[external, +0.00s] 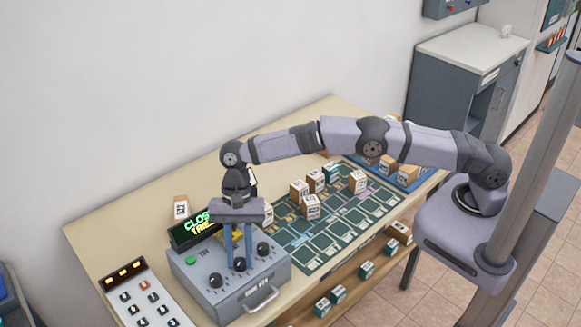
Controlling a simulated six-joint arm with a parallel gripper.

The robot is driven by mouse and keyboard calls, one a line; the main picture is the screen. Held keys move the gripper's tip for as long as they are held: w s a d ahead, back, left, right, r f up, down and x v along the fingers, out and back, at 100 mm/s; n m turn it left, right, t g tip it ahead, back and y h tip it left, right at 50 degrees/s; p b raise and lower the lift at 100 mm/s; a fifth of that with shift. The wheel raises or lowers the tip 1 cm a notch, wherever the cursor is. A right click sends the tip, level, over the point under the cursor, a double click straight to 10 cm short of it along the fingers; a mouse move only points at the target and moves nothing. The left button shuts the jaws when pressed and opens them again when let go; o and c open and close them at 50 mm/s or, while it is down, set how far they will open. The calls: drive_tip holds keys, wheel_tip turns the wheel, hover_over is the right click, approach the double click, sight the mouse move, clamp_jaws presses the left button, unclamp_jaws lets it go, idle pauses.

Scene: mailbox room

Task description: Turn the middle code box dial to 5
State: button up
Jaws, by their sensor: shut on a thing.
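The grey code box (200,275) stands on the table at the front left, with three black dials on its top. The middle dial (240,265) sits between the left dial (215,281) and the right dial (263,249). My gripper (239,260) points down over the box, its two blue fingers shut on the middle dial. The dial's pointer and any numbers around it are too small to read. A green button (190,260) is on the box's left side, and a metal handle (262,299) is on its front.
A lit display (195,228) stands behind the box. A white button panel (140,297) lies to its left. To the right, several small boxes (310,206) stand on a green grid mat (300,257). A blue tray (410,182) is at the far right. My arm spans above the mat.

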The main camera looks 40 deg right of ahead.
drive_tip(key=shift+r+n, duration=0.1)
drive_tip(key=shift+n, duration=0.6)
idle(0.4)
drive_tip(key=o, duration=1)
drive_tip(key=shift+o, duration=0.2)
drive_tip(key=shift+w+r, duration=0.1)
